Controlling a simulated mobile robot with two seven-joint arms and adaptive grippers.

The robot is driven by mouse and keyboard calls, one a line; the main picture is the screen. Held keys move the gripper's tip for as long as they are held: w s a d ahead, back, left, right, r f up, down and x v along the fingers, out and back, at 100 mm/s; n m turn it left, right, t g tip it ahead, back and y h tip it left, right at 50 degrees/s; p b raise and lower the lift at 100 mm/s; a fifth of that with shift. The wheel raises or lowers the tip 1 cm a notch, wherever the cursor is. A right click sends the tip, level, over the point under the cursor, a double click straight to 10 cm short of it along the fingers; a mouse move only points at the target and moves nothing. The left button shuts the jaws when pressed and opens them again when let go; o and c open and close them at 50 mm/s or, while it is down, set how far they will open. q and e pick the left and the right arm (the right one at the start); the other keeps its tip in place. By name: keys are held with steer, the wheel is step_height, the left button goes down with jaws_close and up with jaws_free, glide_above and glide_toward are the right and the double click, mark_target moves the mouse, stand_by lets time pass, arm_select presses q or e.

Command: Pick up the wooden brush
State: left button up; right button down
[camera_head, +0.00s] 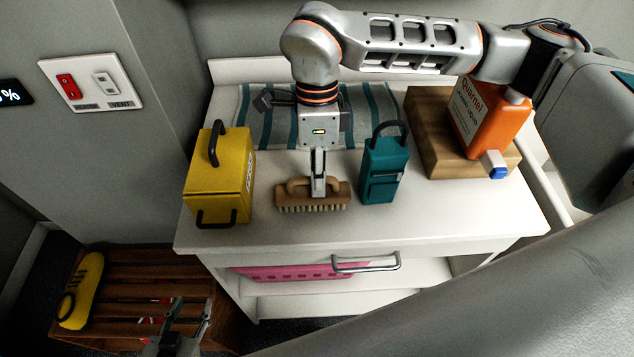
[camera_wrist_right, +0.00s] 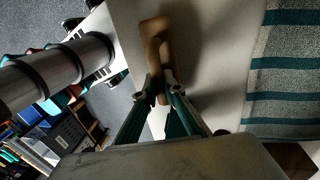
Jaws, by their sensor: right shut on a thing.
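The wooden brush (camera_head: 333,198) with pale bristles is at the front middle of the white cabinet top, between a yellow box and a teal device. It also shows in the right wrist view (camera_wrist_right: 155,32). My right gripper (camera_head: 318,186) points down from above and is shut on the brush's raised wooden handle. In the right wrist view its fingertips (camera_wrist_right: 161,86) close on the handle from both sides. The brush is upright, bristles down; I cannot tell whether they touch the top. My left gripper (camera_head: 192,308) is open and empty, low over the wooden slatted bench.
The yellow box (camera_head: 213,174) stands left of the brush, the teal device (camera_head: 384,170) close on its right. Behind lie a striped towel (camera_head: 275,118) and a wooden block (camera_head: 432,130) with an orange bottle (camera_head: 484,118). The slatted bench (camera_head: 130,270) holds a yellow object (camera_head: 82,290).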

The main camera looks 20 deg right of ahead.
step_height(320, 180, up, 19)
steer(key=shift+r+b, duration=0.2)
steer(key=shift+b, duration=0.2)
stand_by(0.4)
